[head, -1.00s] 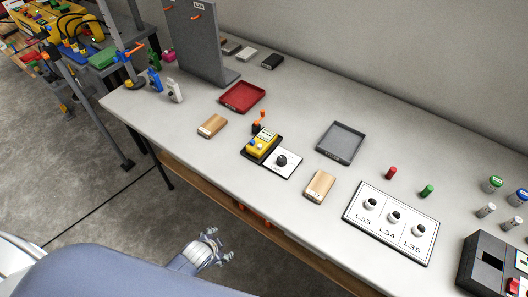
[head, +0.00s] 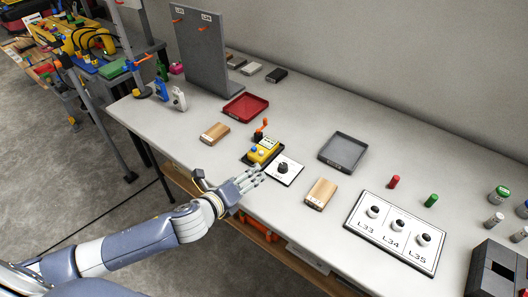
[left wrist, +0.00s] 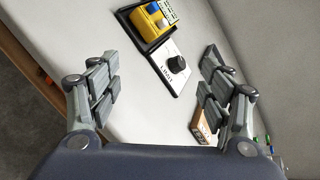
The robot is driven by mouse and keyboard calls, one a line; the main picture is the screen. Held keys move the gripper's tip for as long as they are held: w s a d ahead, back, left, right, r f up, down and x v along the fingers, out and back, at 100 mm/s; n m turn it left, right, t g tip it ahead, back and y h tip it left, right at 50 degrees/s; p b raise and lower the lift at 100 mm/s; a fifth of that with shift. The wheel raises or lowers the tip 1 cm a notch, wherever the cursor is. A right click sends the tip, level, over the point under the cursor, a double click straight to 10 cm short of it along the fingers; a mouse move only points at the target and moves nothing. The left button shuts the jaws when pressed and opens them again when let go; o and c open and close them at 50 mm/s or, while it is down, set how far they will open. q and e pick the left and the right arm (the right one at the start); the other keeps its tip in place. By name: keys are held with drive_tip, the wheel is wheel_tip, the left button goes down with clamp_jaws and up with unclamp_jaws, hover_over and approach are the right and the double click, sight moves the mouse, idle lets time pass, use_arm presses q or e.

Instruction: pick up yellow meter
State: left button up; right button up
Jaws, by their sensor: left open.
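The yellow meter (head: 263,150) sits on a black base on the table, with a blue knob on top and an orange piece behind it. In the left wrist view the yellow meter (left wrist: 151,22) is at the top, ahead of my fingers and partly cut off by the frame edge. A white plate with a black knob (head: 284,168) adjoins it and also shows in the left wrist view (left wrist: 176,66). My left gripper (head: 249,179) is open and empty, in front of the meter at the table's front edge. My right gripper is not in view.
Wooden blocks lie left (head: 215,133) and right (head: 321,193) of the meter. A red tray (head: 246,107) and a grey tray (head: 342,151) are behind. A white panel (head: 396,230) marked L33, L34, L35 lies to the right. A grey upright board (head: 205,50) stands at the back left.

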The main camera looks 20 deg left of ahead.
use_arm(q)
drive_tip(key=w+a+m, duration=0.1)
drive_tip(key=a+m, duration=0.1)
drive_tip(key=m, duration=0.1)
drive_tip(key=w+a+m+h, duration=0.1)
drive_tip(key=m, duration=0.3)
drive_tip(key=w+a+r+m+h, duration=0.1)
drive_tip(key=a+m, duration=0.1)
drive_tip(key=m, duration=0.2)
drive_tip(key=shift+w+a, duration=0.35)
drive_tip(key=shift+w, duration=0.05)
approach(262, 149)
drive_tip(key=shift+w+a+f+p, duration=0.1)
drive_tip(key=shift+a+p, duration=0.2)
drive_tip(key=shift+d+x, duration=0.1)
drive_tip(key=shift+x, duration=1.25)
drive_tip(key=shift+d+x, duration=0.15)
drive_tip(key=shift+x, duration=1.15)
drive_tip(key=c, duration=1.3)
